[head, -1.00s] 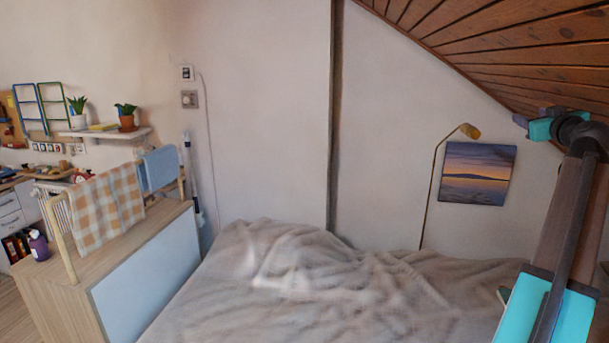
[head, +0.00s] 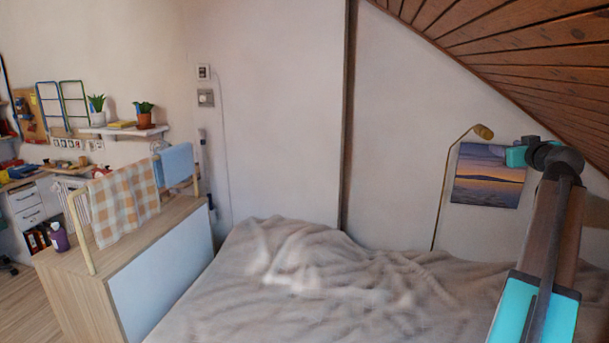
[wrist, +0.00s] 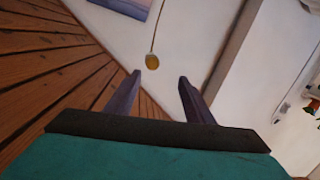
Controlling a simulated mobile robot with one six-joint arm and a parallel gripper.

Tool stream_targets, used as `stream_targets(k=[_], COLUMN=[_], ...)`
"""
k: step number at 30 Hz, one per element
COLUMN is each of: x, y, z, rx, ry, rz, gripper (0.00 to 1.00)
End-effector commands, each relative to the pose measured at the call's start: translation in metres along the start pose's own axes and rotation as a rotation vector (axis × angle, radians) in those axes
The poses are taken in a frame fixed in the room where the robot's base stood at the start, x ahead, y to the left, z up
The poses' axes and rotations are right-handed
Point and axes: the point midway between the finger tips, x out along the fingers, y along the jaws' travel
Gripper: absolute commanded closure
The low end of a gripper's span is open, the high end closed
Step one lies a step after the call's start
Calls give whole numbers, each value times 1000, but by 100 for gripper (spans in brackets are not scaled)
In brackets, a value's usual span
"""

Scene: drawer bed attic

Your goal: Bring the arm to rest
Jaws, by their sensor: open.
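My gripper (wrist: 160,81) shows in the wrist view with its two dark fingers apart and nothing between them. Beyond the fingertips are the white wall and the head of the yellow lamp (wrist: 152,61). In the head view my arm rises along the right side, in front of the bed and the wall. The gripper's fingers cannot be made out in the head view.
A bed with a rumpled beige blanket (head: 300,285) fills the middle. The sloped wooden ceiling (head: 530,50) comes down at the right, near my arm. A floor lamp (head: 445,190) and a sunset picture (head: 488,178) are behind. A wooden cabinet (head: 75,275) with a towel rack stands left.

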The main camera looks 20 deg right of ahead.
Motion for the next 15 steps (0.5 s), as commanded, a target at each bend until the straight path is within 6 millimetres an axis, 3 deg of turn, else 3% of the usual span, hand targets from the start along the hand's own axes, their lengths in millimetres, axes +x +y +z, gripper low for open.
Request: stream_targets(k=[6,15], x=[36,65], y=[-87,-212], z=[58,138], rx=[46,94], ry=[-99,-255], rz=[-106,-241], gripper=[52,52])
